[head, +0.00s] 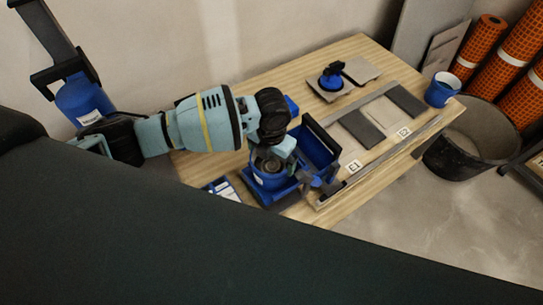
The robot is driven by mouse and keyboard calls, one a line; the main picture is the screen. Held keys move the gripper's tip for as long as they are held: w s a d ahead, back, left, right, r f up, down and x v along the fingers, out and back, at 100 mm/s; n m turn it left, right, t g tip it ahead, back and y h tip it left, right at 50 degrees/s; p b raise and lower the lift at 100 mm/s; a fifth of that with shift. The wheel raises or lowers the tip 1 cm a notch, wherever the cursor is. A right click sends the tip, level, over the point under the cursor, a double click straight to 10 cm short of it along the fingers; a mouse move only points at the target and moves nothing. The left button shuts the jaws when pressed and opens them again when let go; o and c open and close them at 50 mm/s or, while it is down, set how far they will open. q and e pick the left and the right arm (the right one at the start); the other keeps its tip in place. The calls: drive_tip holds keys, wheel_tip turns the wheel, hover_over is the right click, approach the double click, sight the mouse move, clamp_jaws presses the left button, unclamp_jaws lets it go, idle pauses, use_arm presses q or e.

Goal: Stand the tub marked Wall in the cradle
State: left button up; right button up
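A round blue tub (269,182) with a greyish inside stands at the near side of the table, in or just above a blue holder (262,195) that may be the cradle. I cannot tell whether it is seated, and no wording on it is readable. My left gripper (281,158) is right at the tub's rim, pointing down. Its fingertips are hidden or too small to tell whether they grip the rim. Another blue tub (439,92) with a pale inside stands upright at the table's far right corner. My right gripper is not in view.
A blue open box (318,149) with a dark handle stands beside the near tub. Dark tiles (361,129) lie by the E1 and E2 labels. A blue-handled tool (333,77) sits on a grey tile. A black bucket (468,140) stands on the floor at right.

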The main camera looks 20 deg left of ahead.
use_arm(q)
wheel_tip(320, 180, up, 12)
drive_tip(key=shift+r+p, duration=0.15)
drive_tip(key=shift+p, duration=0.3)
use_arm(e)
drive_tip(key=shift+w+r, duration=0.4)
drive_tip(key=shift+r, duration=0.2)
